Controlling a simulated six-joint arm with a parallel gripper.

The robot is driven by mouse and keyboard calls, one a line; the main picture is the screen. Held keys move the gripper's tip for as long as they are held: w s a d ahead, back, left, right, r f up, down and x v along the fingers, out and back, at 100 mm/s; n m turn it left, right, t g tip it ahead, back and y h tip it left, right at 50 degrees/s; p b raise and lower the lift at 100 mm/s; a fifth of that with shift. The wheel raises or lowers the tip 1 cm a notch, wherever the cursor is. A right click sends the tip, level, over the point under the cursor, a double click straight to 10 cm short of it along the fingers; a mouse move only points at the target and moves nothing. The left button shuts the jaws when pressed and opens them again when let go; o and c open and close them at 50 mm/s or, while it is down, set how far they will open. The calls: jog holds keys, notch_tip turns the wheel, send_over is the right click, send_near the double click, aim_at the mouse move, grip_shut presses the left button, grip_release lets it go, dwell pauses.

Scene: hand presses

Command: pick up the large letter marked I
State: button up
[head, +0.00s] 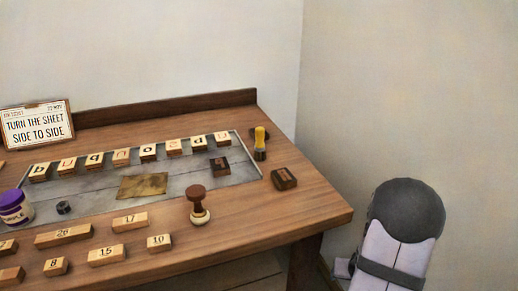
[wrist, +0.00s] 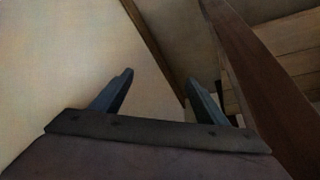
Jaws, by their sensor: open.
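A row of large pale wooden letter blocks (head: 148,153) stands along the back of the grey metal plate (head: 95,205) in the head view. Their dark letters look turned or mirrored, and I cannot make out which one, if any, is the I. My gripper (wrist: 160,82) is in the wrist view, with its two dark fingers spread apart and nothing between them. It points past the wall and a dark wooden edge, away from the letters; no letter shows in the wrist view.
Number blocks (head: 107,255) lie in front of the plate. A brown-handled stamp (head: 197,203), a yellow-handled tool (head: 260,143), a dark block (head: 284,178) and a purple-lidded jar (head: 14,207) stand around it. A framed sign (head: 37,127) is at the back left. The table's right front corner is bare.

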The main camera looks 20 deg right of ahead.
jog(key=w+d+r+n+t+y+p, duration=0.1)
jog(key=w+d+r+n+t+p, duration=0.15)
jog(key=w+r+p, duration=0.6)
jog(key=w+d+r+n+t+y+p, duration=0.1)
jog(key=w+r+n+t+p, duration=0.4)
jog(key=r, duration=0.7)
jog(key=w+a+r+n+y+p, duration=0.3)
jog(key=w+r+n+p, duration=0.1)
jog(key=r, duration=0.5)
jog(key=w+a+r+n+y+p, duration=0.2)
jog(key=w+r+n+y+p, duration=0.15)
jog(key=r, duration=0.55)
jog(key=w+a+m+b, duration=0.1)
jog(key=w+a, duration=0.2)
jog(key=w+a+f+b, duration=0.1)
jog(key=w+a, duration=0.1)
jog(key=w, duration=0.1)
jog(key=w+a+f+m+b, duration=0.1)
jog(key=w+a+b, duration=0.1)
jog(key=w+a, duration=0.1)
jog(key=shift+w+a+m, duration=0.3)
jog(key=shift+a, duration=0.05)
jog(key=shift+w+a+y, duration=0.35)
jog(key=shift+a, duration=0.05)
jog(key=shift+x, duration=3.6)
jog(key=shift+r, duration=0.1)
jog(key=c, duration=1.4)
